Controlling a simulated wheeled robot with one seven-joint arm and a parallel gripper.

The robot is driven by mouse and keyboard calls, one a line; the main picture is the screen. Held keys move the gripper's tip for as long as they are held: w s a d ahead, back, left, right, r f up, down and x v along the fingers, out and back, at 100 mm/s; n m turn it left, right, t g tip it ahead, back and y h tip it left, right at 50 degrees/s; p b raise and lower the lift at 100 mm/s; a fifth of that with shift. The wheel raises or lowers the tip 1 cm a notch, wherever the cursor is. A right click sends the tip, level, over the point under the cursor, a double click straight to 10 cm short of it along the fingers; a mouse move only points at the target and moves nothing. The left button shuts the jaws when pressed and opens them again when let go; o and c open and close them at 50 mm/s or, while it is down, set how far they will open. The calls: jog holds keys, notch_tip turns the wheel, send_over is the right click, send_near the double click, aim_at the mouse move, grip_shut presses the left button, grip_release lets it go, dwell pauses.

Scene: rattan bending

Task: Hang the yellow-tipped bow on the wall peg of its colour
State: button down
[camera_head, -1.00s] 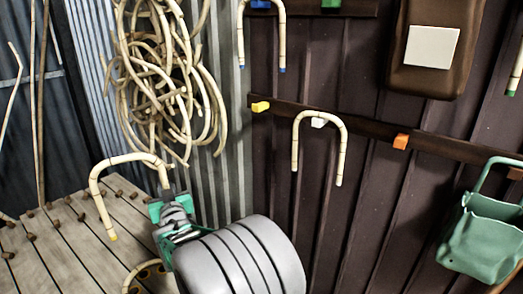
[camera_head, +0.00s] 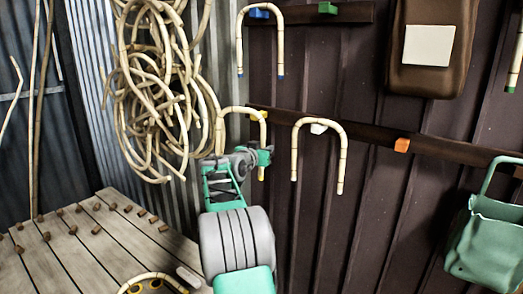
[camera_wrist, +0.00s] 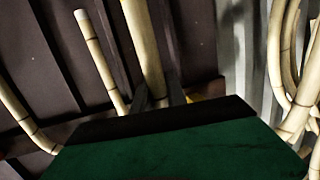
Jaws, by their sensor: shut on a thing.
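The yellow-tipped bow (camera_head: 240,109) is an upside-down U of pale rattan, upright in front of the lower wall rail's left end. My gripper (camera_head: 264,156) is shut on its right leg, with the yellow tip showing just below. In the wrist view a thick rattan length (camera_wrist: 145,45) rises from behind the dark gripper edge. The yellow peg is mostly hidden behind the bow's arch in the head view; a small yellow patch (camera_wrist: 196,98) shows in the wrist view. I cannot tell whether the bow touches the peg.
A bow hangs on the white peg (camera_head: 318,129) just right. A blue-tipped bow (camera_head: 280,40) hangs above on the blue peg (camera_head: 259,13). An orange peg (camera_head: 402,145) is bare. Rattan coils (camera_head: 150,90) hang left. A slatted bench (camera_head: 75,255) stands lower left.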

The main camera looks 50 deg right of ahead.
aim_at(283, 144)
jog(key=p+x, duration=0.2)
jog(key=s+p+x, duration=0.1)
jog(key=p+x, duration=0.1)
jog(key=x, duration=0.1)
jog(key=p+x, duration=0.3)
jog(key=shift+s+d+r, duration=0.2)
jog(key=shift+d+r, duration=0.2)
jog(key=shift+d, duration=0.1)
jog(key=shift+d+f+b, duration=0.25)
jog(key=shift+f+b, duration=0.25)
jog(key=shift+b, duration=0.05)
jog(key=shift+d+f+b, duration=0.25)
jog(key=shift+d+b, duration=0.1)
jog(key=shift+b, duration=0.1)
jog(key=c, duration=1.3)
grip_release()
jog(key=shift+o, duration=0.2)
